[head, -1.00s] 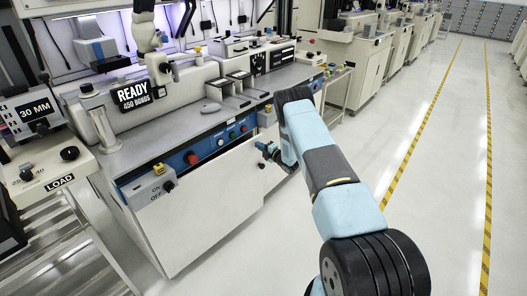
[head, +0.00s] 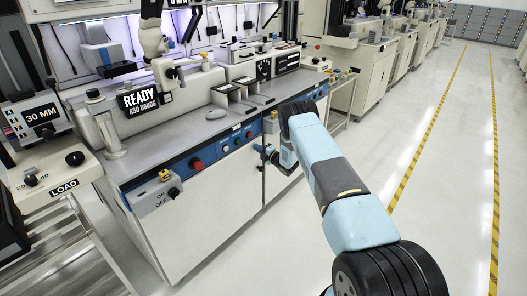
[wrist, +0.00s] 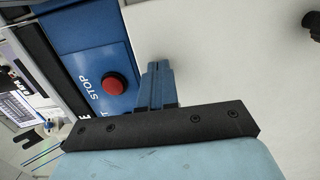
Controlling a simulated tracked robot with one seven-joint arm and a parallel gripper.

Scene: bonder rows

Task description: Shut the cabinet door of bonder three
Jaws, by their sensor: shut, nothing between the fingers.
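The bonder nearest me has a white cabinet front below its blue control strip (head: 196,163). A broad white door panel (head: 205,215) fills the left of this front, with a dark upright seam at its right edge. I cannot tell whether the panel is fully flush, and no bonder number is readable. My gripper (head: 266,153) is at the front just under the strip, near this seam. In the wrist view its blue fingers (wrist: 157,85) are shut and empty, in front of a white panel (wrist: 225,60). Contact with it cannot be told. A black knob (wrist: 312,24) shows at upper right.
A red stop button (wrist: 114,85) on the blue strip is close beside the fingers. A load stand (head: 60,185) with rails is at left. More machines (head: 365,75) line the back. The aisle floor (head: 430,160) between yellow-striped lines is clear at right.

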